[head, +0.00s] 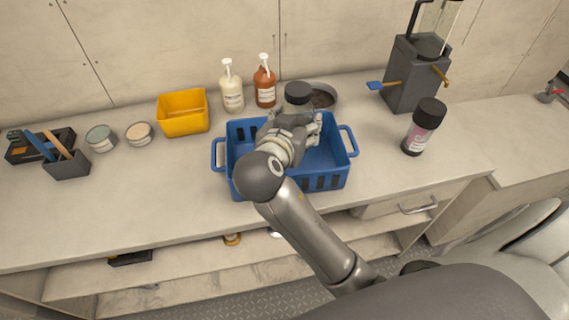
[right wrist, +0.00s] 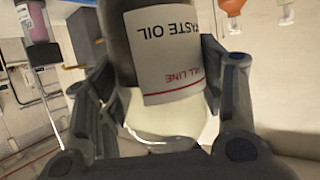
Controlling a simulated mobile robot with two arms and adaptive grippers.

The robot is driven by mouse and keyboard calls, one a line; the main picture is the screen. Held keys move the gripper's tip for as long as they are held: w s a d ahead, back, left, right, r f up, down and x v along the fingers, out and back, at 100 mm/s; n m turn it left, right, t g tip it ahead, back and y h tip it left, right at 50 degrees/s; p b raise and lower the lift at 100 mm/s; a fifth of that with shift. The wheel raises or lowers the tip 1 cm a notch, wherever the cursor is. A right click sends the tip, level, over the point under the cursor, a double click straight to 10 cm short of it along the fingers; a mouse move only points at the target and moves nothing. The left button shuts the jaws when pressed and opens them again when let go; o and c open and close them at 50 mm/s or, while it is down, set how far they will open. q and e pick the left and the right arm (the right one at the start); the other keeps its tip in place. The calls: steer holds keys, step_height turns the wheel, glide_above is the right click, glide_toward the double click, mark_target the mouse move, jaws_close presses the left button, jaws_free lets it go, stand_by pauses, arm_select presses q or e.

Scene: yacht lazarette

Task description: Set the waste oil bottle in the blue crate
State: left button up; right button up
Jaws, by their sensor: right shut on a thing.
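The waste oil bottle (right wrist: 168,50) fills the middle of the right wrist view, with a white label reading "waste oil" upside down and a pale lower part. My right gripper (head: 300,122) is shut on it, with a finger on each side. My left gripper is not in view.
A yellow bin (head: 183,113), a cream pump bottle (head: 232,90) and an orange one (head: 265,84) stand behind the crate, with a round dish (head: 322,97). A black-capped bottle (head: 420,132) stands right. The counter's front left is clear.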

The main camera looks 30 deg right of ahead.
steer(key=s+d+f+m+g+h, duration=0.1)
steer(key=s+f+m+g+h, duration=0.15)
steer(key=s+m+g, duration=0.25)
steer(key=m+g+h+p, duration=0.1)
steer(key=p, duration=0.1)
glide_above(306, 155)
step_height(306, 155, down, 11)
steer(key=shift+d+f, duration=0.1)
steer(key=shift+f, duration=0.45)
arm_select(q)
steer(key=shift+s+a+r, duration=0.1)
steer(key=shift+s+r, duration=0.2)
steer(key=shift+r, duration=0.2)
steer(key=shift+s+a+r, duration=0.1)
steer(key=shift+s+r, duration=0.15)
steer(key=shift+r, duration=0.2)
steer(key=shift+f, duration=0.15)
arm_select(e)
steer(key=shift+s+f, duration=0.1)
